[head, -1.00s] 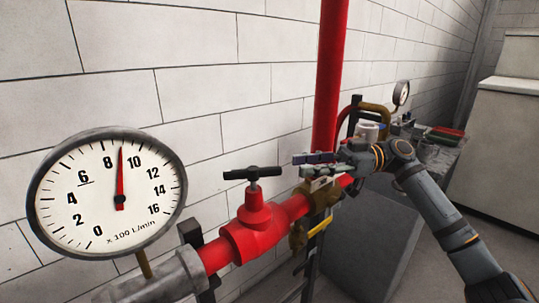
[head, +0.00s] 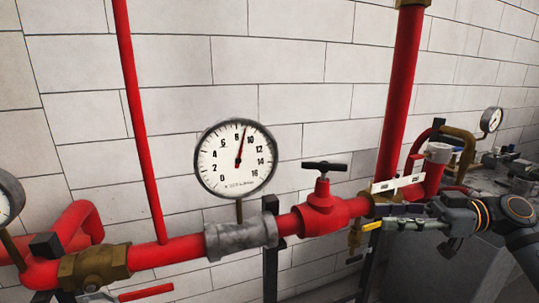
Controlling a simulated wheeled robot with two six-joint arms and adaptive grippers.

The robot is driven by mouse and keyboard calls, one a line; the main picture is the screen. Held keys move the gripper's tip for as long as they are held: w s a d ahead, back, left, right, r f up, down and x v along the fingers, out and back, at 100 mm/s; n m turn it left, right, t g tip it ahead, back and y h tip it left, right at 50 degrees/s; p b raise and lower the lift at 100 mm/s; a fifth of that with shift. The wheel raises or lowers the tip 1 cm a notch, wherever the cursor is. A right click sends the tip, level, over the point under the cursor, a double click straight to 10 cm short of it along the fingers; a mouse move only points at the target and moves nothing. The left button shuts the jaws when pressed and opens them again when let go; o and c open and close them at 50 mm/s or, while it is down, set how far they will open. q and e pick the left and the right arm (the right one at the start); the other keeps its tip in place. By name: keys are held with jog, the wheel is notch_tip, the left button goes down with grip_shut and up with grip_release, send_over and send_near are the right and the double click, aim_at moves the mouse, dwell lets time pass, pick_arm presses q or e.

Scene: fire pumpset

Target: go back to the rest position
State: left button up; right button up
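My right gripper (head: 376,207) comes in from the right, in front of the pipework at the foot of the tall red pipe. Its two fingers are apart, one above the other, with nothing visible held between them. A brass fitting shows behind the fingers and is partly hidden by them; I cannot tell whether they touch it. My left gripper is not in view.
A red valve with a black handle (head: 324,166) stands left of my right gripper. A round gauge (head: 237,158) and a brass valve (head: 93,267) are farther left on the red pipe. Another gauge (head: 491,119) is at right, above a cluttered surface.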

jog(key=s+a+f+m+h, duration=0.2)
jog(key=a+f+h, duration=0.1)
jog(key=f, duration=0.7)
jog(key=s+a+f+m+h, duration=0.2)
jog(key=a+f+h, duration=0.1)
jog(key=f, duration=0.8)
jog(key=s+a+f+m+h, duration=0.2)
jog(key=a+f, duration=0.1)
jog(key=f, duration=0.7)
jog(key=s+d+f+m+h, duration=0.8)
jog(key=s+d+m+h, duration=0.15)
jog(key=s, duration=0.25)
notch_tip(320, 180, down, 20)
jog(key=d+p, duration=0.2)
jog(key=p, duration=0.2)
pick_arm(q)
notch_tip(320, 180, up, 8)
jog(key=p, duration=0.4)
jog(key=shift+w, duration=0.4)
pick_arm(e)
jog(key=s+f+g, duration=0.1)
jog(key=s+f, duration=0.6)
jog(key=s, duration=0.3)
jog(key=s+f, duration=0.7)
jog(key=s, duration=0.3)
jog(key=shift+d+f+g, duration=0.15)
jog(key=shift+d+g, duration=0.25)
jog(key=shift+s+n, duration=0.15)
jog(key=shift+n, duration=0.1)
